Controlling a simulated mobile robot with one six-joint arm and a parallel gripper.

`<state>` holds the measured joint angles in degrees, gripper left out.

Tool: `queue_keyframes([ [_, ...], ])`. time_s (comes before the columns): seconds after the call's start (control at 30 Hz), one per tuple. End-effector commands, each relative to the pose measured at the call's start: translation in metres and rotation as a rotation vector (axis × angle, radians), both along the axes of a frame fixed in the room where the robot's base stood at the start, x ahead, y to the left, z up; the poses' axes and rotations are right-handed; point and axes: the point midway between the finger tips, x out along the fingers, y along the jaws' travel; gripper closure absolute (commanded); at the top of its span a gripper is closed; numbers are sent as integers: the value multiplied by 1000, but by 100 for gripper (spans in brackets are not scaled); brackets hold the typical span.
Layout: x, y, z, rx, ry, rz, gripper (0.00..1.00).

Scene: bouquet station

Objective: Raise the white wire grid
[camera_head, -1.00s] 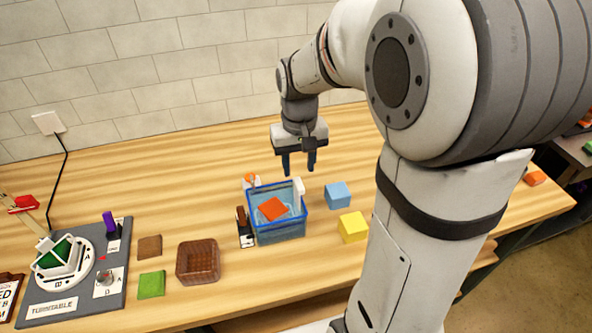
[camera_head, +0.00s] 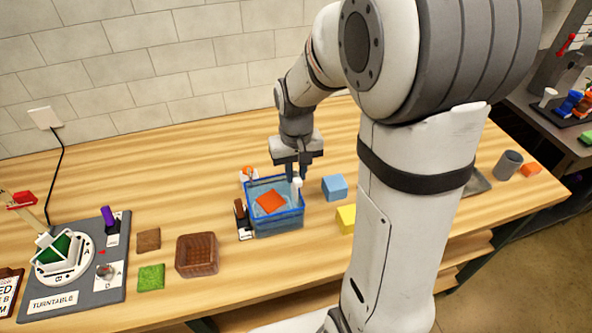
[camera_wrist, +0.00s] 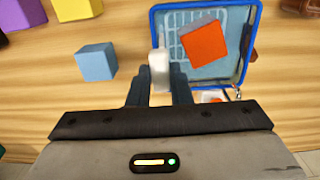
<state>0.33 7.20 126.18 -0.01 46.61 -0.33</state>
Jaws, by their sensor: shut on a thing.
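The white wire grid (camera_wrist: 178,50) lies inside a blue-rimmed clear bin (camera_head: 277,226), with its lines visible in the wrist view. An orange square piece (camera_head: 270,202) lies over part of the grid; it also shows in the wrist view (camera_wrist: 204,43). A white upright handle (camera_wrist: 159,68) stands at the bin's side, at the grid's edge. My gripper (camera_head: 296,177) points down at that side of the bin. In the wrist view its two dark fingers (camera_wrist: 159,87) are shut on the white handle, one on each side.
A blue cube (camera_head: 334,187) and a yellow cube (camera_head: 346,218) stand right of the bin. A dark brown upright piece (camera_head: 242,217) is close at its left. The table behind is clear.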

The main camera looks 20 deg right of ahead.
Motion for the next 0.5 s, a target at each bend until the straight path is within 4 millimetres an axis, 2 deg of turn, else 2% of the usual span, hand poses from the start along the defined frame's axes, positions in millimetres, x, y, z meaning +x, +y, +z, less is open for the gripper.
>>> queue_keyframes([
  [0.17, 0, 0, 0, 0, 0, 0, 100],
  [0.5, 0, 0, 2, 0, 0, 0, 100],
])
